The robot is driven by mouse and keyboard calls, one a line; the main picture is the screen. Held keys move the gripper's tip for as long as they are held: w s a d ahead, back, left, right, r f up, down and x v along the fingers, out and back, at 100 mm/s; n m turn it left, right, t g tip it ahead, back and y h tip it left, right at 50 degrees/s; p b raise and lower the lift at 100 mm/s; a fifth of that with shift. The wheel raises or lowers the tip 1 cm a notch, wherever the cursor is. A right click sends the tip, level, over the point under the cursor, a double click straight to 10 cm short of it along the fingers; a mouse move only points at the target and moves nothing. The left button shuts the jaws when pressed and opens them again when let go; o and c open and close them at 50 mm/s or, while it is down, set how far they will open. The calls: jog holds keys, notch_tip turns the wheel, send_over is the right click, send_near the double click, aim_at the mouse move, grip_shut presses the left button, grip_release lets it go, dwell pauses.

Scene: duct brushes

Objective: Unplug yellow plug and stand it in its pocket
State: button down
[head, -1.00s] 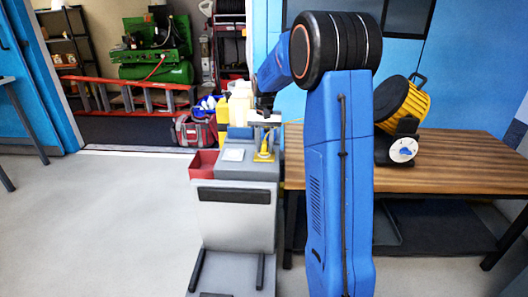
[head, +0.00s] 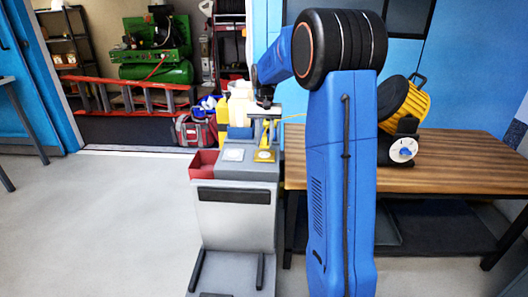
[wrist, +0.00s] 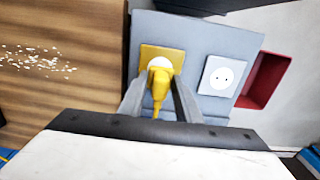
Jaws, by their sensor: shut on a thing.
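The yellow plug (head: 267,138) is between the fingers of my gripper (head: 265,112), above the cart top. The wrist view shows the plug (wrist: 160,75) between the fingertips of my gripper (wrist: 159,95), its yellow cable running down toward my wrist. The yellow socket plate (head: 264,160) lies below it, and its round white face now shows in the head view. In the wrist view the plug overlaps the lower part of the yellow plate (wrist: 146,53). I cannot make out the pocket.
A white socket plate (head: 233,155) sits left of the yellow one on the grey cart (head: 236,215). A red bin (head: 203,163) hangs on the cart's left side. Bottles (head: 240,102) stand behind. A wooden bench (head: 455,155) with a yellow cable reel (head: 405,102) is at right.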

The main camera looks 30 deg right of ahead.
aim_at(264, 135)
jog(key=shift+r, duration=1)
jog(key=shift+r, duration=1.5)
